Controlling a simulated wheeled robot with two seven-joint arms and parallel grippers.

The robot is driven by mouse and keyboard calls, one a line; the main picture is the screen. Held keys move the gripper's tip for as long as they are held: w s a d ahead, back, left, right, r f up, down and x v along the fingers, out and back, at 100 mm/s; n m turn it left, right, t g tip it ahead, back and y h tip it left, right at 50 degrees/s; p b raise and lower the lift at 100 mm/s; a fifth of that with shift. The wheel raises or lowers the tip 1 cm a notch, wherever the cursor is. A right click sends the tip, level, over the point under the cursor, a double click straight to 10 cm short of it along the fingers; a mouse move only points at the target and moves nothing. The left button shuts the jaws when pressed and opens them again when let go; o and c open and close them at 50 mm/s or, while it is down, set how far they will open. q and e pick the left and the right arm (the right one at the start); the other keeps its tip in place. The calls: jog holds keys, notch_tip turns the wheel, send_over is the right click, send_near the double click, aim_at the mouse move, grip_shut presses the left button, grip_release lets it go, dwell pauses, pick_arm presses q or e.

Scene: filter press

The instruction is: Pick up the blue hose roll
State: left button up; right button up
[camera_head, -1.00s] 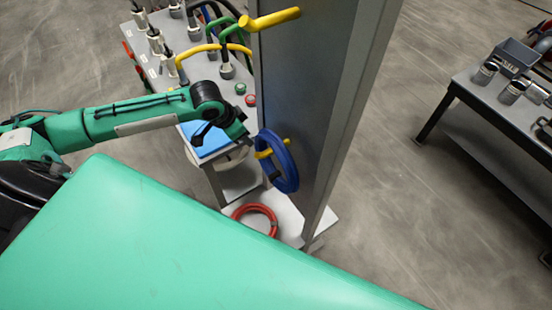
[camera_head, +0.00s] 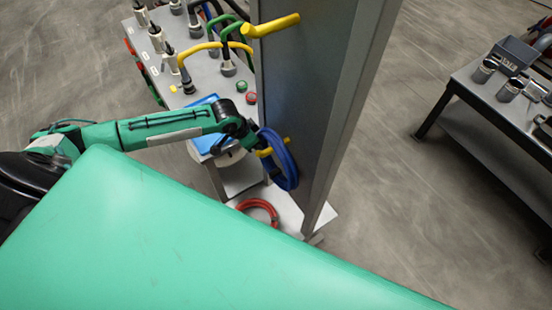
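The blue hose roll (camera_head: 289,168) hangs on a yellow peg (camera_head: 284,142) on the side of the grey metal panel. My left gripper (camera_head: 262,150) is at the left side of the roll, with its end reaching the blue ring. The fingers are mostly hidden by the roll and the wrist, so I cannot tell whether they grip it. My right gripper is not in view.
A red hose roll (camera_head: 258,210) lies on the pale base below the panel (camera_head: 310,90). Another yellow peg (camera_head: 271,25) juts out above. A grey fittings table (camera_head: 205,68) stands behind my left arm. A workbench (camera_head: 470,125) stands at right, with open floor between.

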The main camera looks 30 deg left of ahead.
pick_arm(q)
grip_shut()
jog(key=shift+w+r, duration=0.1)
notch_tip(320, 180, up, 10)
jog(key=b, duration=0.2)
jog(key=shift+b, duration=0.35)
